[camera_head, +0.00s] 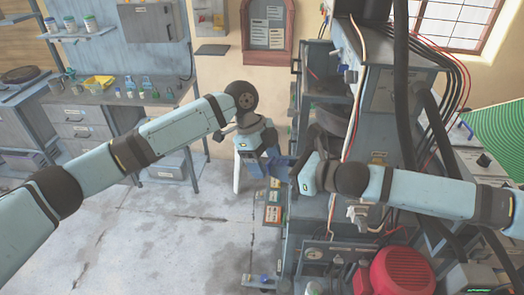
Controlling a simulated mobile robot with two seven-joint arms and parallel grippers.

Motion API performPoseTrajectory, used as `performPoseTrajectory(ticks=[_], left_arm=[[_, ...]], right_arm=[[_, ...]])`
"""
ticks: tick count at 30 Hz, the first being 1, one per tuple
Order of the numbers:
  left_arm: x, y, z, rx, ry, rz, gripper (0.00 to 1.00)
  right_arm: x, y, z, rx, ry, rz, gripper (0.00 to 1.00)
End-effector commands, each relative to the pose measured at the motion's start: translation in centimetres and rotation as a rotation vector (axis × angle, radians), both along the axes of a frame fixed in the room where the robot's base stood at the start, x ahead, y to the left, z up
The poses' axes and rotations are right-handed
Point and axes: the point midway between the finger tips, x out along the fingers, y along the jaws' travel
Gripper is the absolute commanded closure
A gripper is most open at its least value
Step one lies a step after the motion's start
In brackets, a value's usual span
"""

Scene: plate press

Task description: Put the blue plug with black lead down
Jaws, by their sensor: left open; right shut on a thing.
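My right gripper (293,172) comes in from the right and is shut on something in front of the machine. What it holds is small and dark here, and I cannot make out a blue plug or its black lead for certain. My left gripper (270,166) is open, pointing down, just left of the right gripper. The two grippers are close together and overlap in the picture, so I cannot tell whether they touch.
The machine (385,90) with cables and hoses fills the right side. A red motor (402,272) sits low at its front. A grey bench (115,95) with bottles stands at the back left. The concrete floor (170,240) at the lower left is clear.

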Motion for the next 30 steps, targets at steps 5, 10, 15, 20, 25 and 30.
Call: performPoseTrajectory(ticks=[5,10,15,20,25,30], left_arm=[[-0.01,-0.03,-0.07,0.0,0.0,0.0,0.32],[0.0,-0.03,-0.06,0.0,0.0,0.0,0.55],[-0.01,-0.02,-0.05,0.0,0.0,0.0,0.88],[0.0,-0.03,-0.01,0.0,0.0,0.0,0.88],[0.0,-0.02,-0.01,0.0,0.0,0.0,0.88],[0.0,-0.02,-0.01,0.0,0.0,0.0,0.88]], right_arm=[[0.0,0.01,0.04,0.001,0.0,0.0,0.98],[0.0,0.01,0.04,0.001,0.0,0.0,0.98],[0.02,-0.01,0.04,0.001,0.0,0.0,0.98],[0.03,-0.02,0.03,0.0,0.0,-0.001,0.45],[0.02,0.0,0.02,0.0,0.0,0.0,0.45],[-0.14,-0.41,0.12,-0.001,-0.002,0.0,0.45]])
